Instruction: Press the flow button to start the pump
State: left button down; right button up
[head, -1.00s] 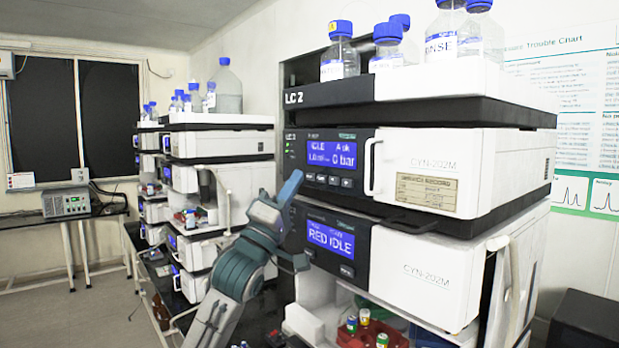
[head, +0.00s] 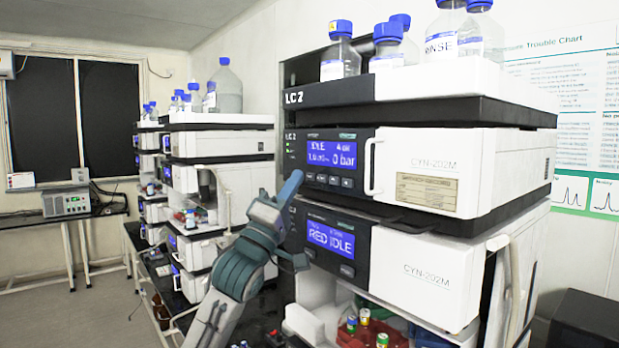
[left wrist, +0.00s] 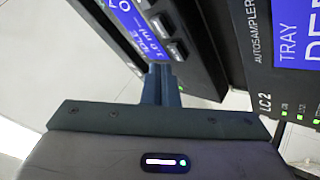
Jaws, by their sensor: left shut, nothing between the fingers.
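The pump module (head: 383,172) is the upper unit of the near stack, with a lit blue screen (head: 331,153) reading IDLE and 0 bar. A row of small dark buttons (head: 321,179) lies under the screen. I cannot read which one is the flow button. My left gripper (head: 294,180) is shut and empty, its tips at the left edge of the panel, beside the leftmost button. In the left wrist view the shut fingers (left wrist: 160,84) point toward the panel, close to the end of the button row (left wrist: 177,49). Contact cannot be made out.
The autosampler (head: 425,278) below has a screen reading RED IDLE. Bottles with blue caps (head: 341,52) stand in a white tray on top of the stack. A white handle (head: 371,167) sticks out right of the screen. A second stack (head: 215,143) stands behind, left.

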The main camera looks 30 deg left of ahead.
dwell(0.3)
pick_arm(q)
jog(key=shift+w+d+p, duration=0.2)
jog(key=shift+w+p, duration=0.15)
jog(key=shift+w, duration=0.05)
jog(key=shift+w+d+p, duration=0.1)
jog(key=shift+w+p, duration=0.3)
jog(key=shift+p, duration=0.1)
dwell(0.5)
jog(key=shift+s, duration=0.1)
jog(key=shift+s+a+b, duration=0.3)
jog(key=shift+s+b, duration=0.35)
jog(key=shift+b, duration=0.6)
